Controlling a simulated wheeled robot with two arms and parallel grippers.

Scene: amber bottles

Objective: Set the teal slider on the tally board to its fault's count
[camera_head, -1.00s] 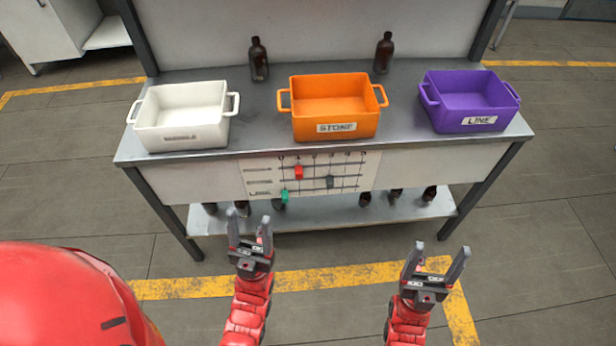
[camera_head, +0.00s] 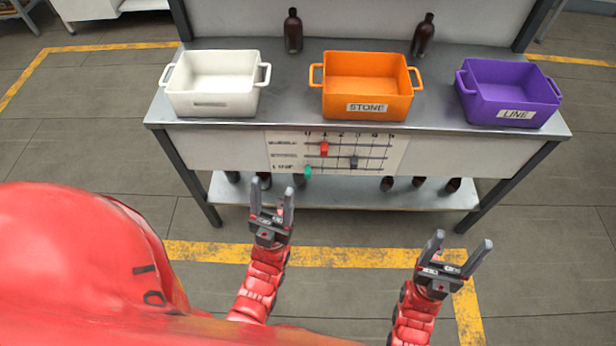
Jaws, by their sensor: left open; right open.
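The tally board (camera_head: 400,146) is a white panel on the front of the workbench, with three horizontal rails under a row of numbers. The teal slider (camera_head: 308,171) sits on the lowest rail, near its left end. A red slider (camera_head: 324,149) is on the top rail and a dark grey slider (camera_head: 353,162) on the middle rail, further right. My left gripper (camera_head: 271,202) is open and empty, below and left of the teal slider, apart from the board. My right gripper (camera_head: 456,257) is open and empty, lower and to the right.
On the workbench (camera_head: 290,112) stand a white bin (camera_head: 215,107), an orange bin (camera_head: 342,107) labelled STONE and a purple bin (camera_head: 478,107) labelled LINE. Amber bottles (camera_head: 293,32) (camera_head: 423,36) stand behind them. Several bottles are on the lower shelf (camera_head: 345,197).

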